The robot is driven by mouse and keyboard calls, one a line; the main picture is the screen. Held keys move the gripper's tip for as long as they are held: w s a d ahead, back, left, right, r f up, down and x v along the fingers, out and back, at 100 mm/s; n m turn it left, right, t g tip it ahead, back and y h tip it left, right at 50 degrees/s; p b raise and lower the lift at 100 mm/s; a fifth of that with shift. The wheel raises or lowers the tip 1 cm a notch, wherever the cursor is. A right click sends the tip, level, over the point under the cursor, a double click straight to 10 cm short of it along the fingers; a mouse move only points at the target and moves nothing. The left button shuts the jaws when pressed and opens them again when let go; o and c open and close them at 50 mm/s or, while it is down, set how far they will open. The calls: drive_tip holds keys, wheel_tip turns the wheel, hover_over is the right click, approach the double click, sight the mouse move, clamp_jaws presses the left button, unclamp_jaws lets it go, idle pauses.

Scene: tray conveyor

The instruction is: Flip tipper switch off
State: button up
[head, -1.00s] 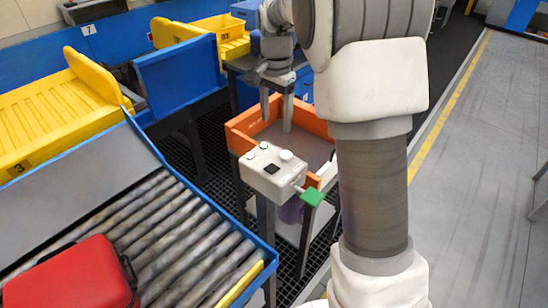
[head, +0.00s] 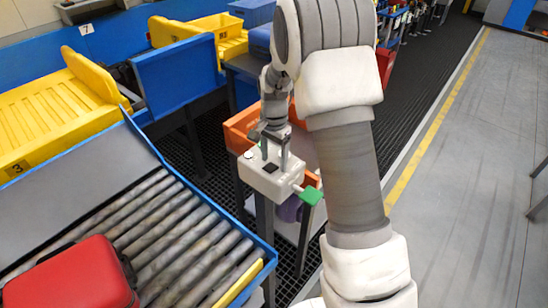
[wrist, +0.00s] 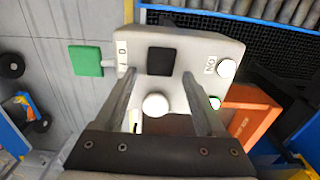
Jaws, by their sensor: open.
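A white control box (head: 258,178) stands on a post; it also fills the top of the wrist view (wrist: 205,48). A lever with a green paddle (head: 311,195) sticks out from its side, at the left in the wrist view (wrist: 86,60). The marks "I" and "0" are beside the lever's root. The box face carries a black square (wrist: 161,61), a white round knob (wrist: 155,105) and a white button (wrist: 226,68) next to "ON". My gripper (head: 274,161) is open and empty over the box face, fingers apart from the green paddle.
An orange bin (head: 240,128) stands behind the box. A roller conveyor (head: 175,235) with a red suitcase (head: 75,280) is at the left. Yellow trays (head: 50,115) and blue panels lie beyond. Open floor (head: 470,190) is at the right.

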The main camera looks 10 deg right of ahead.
clamp_jaws()
idle(0.3)
drive_tip(key=h+b, duration=0.1)
drive_tip(key=t+b, duration=0.1)
drive_tip(key=shift+s+a+f+h+b, duration=0.1)
drive_tip(key=shift+s+a+h+b, duration=0.15)
drive_tip(key=shift+a+h+b, duration=0.15)
drive_tip(key=shift+s+a+t+h+b, duration=0.1)
drive_tip(key=shift+t+h+b, duration=0.5)
drive_tip(key=shift+b, duration=0.3)
drive_tip(key=shift+r, duration=0.2)
